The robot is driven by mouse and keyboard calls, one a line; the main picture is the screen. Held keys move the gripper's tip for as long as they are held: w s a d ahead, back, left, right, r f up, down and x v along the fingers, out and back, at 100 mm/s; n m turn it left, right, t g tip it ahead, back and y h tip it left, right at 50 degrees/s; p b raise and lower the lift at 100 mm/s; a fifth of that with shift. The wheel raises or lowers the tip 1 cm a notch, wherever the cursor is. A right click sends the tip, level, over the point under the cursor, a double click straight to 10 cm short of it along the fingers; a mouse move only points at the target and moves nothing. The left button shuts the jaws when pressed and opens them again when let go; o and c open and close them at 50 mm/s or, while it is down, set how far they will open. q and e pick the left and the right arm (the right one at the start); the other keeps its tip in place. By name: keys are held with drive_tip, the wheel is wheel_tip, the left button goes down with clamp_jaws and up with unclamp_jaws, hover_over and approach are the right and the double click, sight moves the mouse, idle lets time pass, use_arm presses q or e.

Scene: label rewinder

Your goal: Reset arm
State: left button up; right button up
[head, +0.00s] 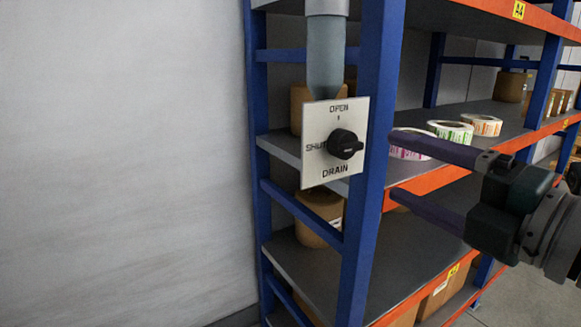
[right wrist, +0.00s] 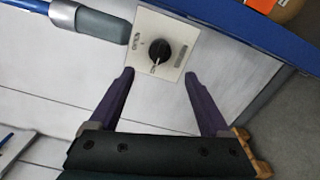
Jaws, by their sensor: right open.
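My right gripper (head: 393,165) comes in from the right in the head view, with its two purple fingers apart and nothing between them. A white plate (head: 318,120) carries a black rotary knob (head: 346,145) and the words OPEN at top, SHUT at left and DRAIN at bottom. The fingertips are to the right of the plate in the head view, apart from the knob. In the right wrist view, the knob (right wrist: 160,51) shows beyond the gap between the open fingertips (right wrist: 158,74). I cannot tell which word the knob points to. My left gripper is not in view.
A grey pipe (head: 325,60) runs down to the plate. A blue rack post (head: 376,90) stands right behind it. Orange-edged shelves hold label rolls (head: 451,131) and brown containers (head: 319,217), close to my right gripper. A bare pale wall (head: 120,160) fills the left.

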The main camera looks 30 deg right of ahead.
drive_tip(key=shift+s, duration=0.3)
